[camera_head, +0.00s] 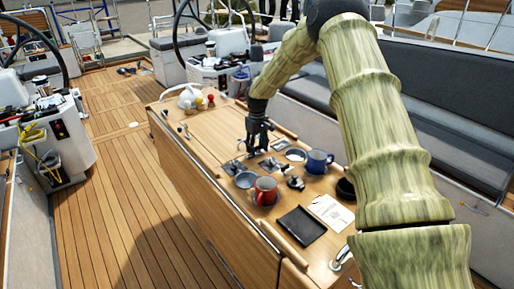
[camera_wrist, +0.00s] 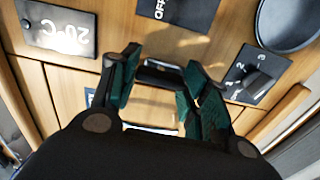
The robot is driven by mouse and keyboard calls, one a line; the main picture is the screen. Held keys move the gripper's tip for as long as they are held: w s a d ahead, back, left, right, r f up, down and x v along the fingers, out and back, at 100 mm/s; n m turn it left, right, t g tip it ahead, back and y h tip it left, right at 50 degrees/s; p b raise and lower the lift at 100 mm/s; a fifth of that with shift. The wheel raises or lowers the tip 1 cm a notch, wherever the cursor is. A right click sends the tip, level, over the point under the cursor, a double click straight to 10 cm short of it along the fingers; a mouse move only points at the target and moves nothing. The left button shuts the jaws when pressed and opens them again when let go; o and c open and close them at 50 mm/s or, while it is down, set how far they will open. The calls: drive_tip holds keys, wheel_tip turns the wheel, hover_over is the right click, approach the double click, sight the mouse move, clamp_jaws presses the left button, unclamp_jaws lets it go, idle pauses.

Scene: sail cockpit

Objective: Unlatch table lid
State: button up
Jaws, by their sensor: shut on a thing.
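The cockpit table (camera_head: 200,125) stands in the middle with a wooden lid top. My gripper (camera_head: 257,150) points down at the table top, near its middle. In the wrist view, my gripper (camera_wrist: 162,90) has its dark green fingers on either side of a small dark and silver latch (camera_wrist: 160,72) set in the wood. The fingers are shut on this latch, though a gap shows between the pads. Part of the latch is hidden by the fingers and the gripper body.
A black tray (camera_head: 300,226) and a white paper (camera_head: 331,212) lie nearer. A "20°C" panel (camera_wrist: 57,27) and a numbered switch (camera_wrist: 257,74) flank the latch.

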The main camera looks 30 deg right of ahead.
sight(258, 146)
drive_tip(key=shift+s+n, duration=0.15)
drive_tip(key=shift+n, duration=0.15)
drive_tip(key=o, duration=1)
drive_tip(key=shift+d, duration=0.15)
drive_tip(key=shift+r, duration=0.15)
wheel_tip(258, 146, up, 12)
drive_tip(key=shift+f, duration=0.15)
idle(0.3)
